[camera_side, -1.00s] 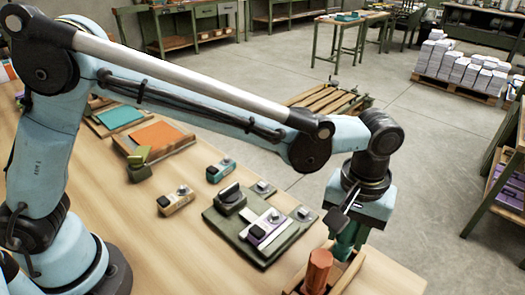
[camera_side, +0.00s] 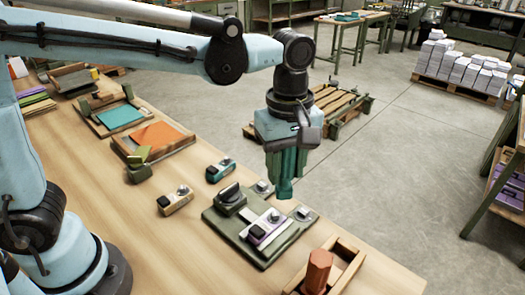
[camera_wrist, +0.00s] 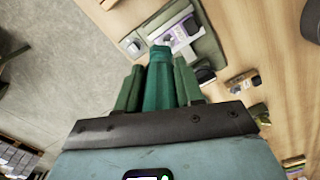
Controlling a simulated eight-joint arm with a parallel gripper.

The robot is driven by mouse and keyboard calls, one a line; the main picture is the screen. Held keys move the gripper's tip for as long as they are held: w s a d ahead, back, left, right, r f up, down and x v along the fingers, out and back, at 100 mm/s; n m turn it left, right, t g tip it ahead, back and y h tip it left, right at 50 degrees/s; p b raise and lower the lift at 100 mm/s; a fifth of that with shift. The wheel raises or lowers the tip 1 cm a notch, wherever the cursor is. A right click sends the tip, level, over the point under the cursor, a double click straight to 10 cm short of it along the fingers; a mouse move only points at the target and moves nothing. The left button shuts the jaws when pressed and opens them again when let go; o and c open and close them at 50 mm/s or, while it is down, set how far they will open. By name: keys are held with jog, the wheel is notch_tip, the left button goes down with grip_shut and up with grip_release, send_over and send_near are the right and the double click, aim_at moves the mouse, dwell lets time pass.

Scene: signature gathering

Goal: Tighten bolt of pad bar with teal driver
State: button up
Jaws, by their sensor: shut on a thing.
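My gripper (camera_side: 284,182) is shut on the teal driver (camera_side: 285,192), which points down between its green fingers. In the wrist view the driver (camera_wrist: 158,78) stands between both fingers of my gripper (camera_wrist: 157,92). They hang in the air above the far right side of a dark green fixture plate (camera_side: 222,226). A pad bar (camera_side: 266,229) in white and purple, with a dark pad, lies on this plate. It also shows in the wrist view (camera_wrist: 178,38), beyond the driver's end. The bolt is too small to make out surely, and the driver's lower tip is unclear.
An orange-brown driver (camera_side: 318,268) stands in a wooden rack (camera_side: 350,262) at the table's front edge. Small tan (camera_side: 175,201) and teal (camera_side: 220,171) blocks and an olive part (camera_side: 138,168) stand to the left.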

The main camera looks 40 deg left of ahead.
aim_at(276, 193)
jog(key=shift+s+a+f+n, duration=0.2)
jog(key=shift+s+a+n, duration=0.05)
jog(key=shift+a+n, duration=0.4)
jog(key=shift+f, duration=3.3)
jog(key=m, duration=1.3)
jog(key=shift+a+m, duration=0.1)
jog(key=shift+m, duration=0.15)
jog(key=shift+n, duration=0.6)
jog(key=shift+r, duration=2.25)
